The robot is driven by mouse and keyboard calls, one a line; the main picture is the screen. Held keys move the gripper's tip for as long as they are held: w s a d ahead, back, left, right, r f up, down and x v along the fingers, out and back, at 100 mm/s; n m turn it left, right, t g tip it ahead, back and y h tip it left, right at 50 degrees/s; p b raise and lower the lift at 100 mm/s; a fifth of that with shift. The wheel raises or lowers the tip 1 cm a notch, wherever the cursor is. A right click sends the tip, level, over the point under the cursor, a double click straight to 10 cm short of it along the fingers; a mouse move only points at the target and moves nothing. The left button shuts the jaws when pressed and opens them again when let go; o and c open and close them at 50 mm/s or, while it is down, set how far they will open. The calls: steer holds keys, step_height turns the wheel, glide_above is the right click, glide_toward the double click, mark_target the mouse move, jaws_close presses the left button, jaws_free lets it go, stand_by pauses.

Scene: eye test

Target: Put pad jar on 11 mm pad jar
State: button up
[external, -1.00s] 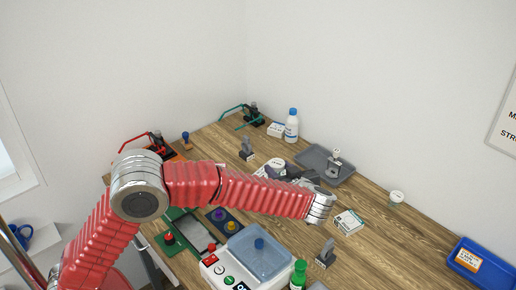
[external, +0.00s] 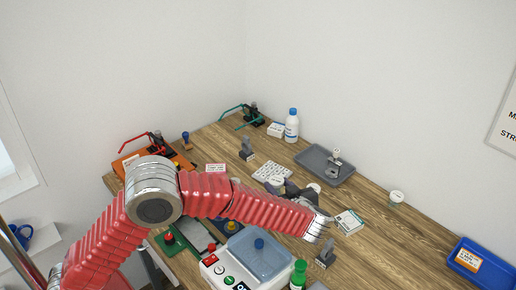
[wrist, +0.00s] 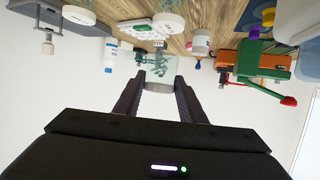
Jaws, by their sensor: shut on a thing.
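My gripper (wrist: 158,84) is shut on a clear jar (wrist: 158,66) with teal pieces inside, held between the two dark fingertips in the wrist view. In the external view my gripper (external: 284,186) is low over the middle of the table, partly hidden by my arm. A white round lid (external: 276,180) shows at its fingertips. Another white round top (external: 315,187) shows just right of the gripper. A white-lidded jar (external: 397,197) stands apart at the right. I cannot read which is the 11 mm pad jar.
The table's right side has free room.

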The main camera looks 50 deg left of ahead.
steer(key=shift+f, duration=1.8)
steer(key=shift+f, duration=0.15)
steer(key=o, duration=1.1)
steer(key=shift+c, duration=0.2)
steer(key=shift+d+r, duration=0.15)
steer(key=shift+r, duration=0.05)
steer(key=v, duration=1.1)
steer(key=shift+s+d, duration=0.2)
steer(key=shift+d, duration=0.1)
steer(key=shift+r, duration=0.1)
